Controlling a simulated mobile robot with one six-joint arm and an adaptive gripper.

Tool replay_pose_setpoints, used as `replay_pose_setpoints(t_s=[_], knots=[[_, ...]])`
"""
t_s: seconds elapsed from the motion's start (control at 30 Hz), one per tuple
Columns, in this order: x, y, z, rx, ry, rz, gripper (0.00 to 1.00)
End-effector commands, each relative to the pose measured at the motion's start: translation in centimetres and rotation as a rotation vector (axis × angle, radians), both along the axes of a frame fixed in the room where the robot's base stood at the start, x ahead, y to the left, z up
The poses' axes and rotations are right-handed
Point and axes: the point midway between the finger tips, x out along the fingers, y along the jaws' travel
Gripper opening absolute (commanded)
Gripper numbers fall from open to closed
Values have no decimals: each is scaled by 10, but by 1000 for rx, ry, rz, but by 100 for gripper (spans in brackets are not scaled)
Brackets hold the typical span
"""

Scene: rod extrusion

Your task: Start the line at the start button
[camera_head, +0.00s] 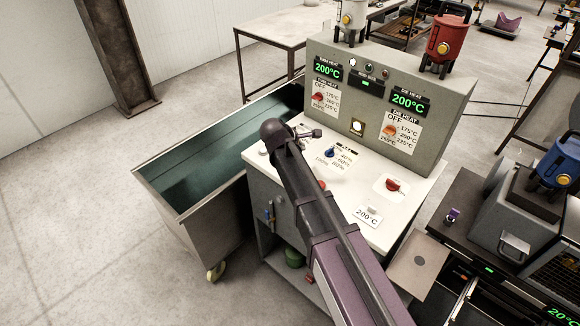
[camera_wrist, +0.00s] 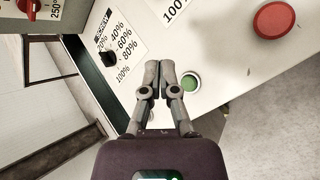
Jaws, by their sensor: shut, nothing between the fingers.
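The green start button (camera_wrist: 190,82) shows in the wrist view on the pale panel, just right of the fingertips. Whether the fingers touch it cannot be told. My gripper (camera_wrist: 166,66) is shut and empty, its two fingers together over the panel. In the head view my gripper (camera_head: 317,133) is above the left part of the console's sloping top (camera_head: 352,180). The green button cannot be made out there. The screw speed dial (camera_wrist: 108,59) lies left of the fingers in the wrist view; in the head view the dial knob (camera_head: 328,153) looks blue.
A red mushroom button (camera_wrist: 274,20) sits right of the green one; a red knob (camera_head: 393,185) shows in the head view. The upright panel (camera_head: 445,110) has two displays reading 200°C. A water trough (camera_head: 160,190) stands left; a machine (camera_head: 520,205) stands right.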

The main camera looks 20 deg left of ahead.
Motion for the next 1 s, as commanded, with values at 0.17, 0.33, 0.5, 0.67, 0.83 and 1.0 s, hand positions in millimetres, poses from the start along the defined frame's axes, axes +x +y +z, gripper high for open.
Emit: replay_pose_setpoints(t_s=[0.17, 0.33, 0.5, 0.67, 0.83, 1.0], knots=[[-1, 37, 8, -65, -25, 107, 0], [-3, 45, 10, -85, -32, 135, 0], [-3, 45, 10, -84, -31, 135, 0], [-3, 45, 9, -83, -31, 134, 0], [-3, 45, 5, -83, -31, 134, 0], [-3, 45, -4, -83, -30, 134, 0]])
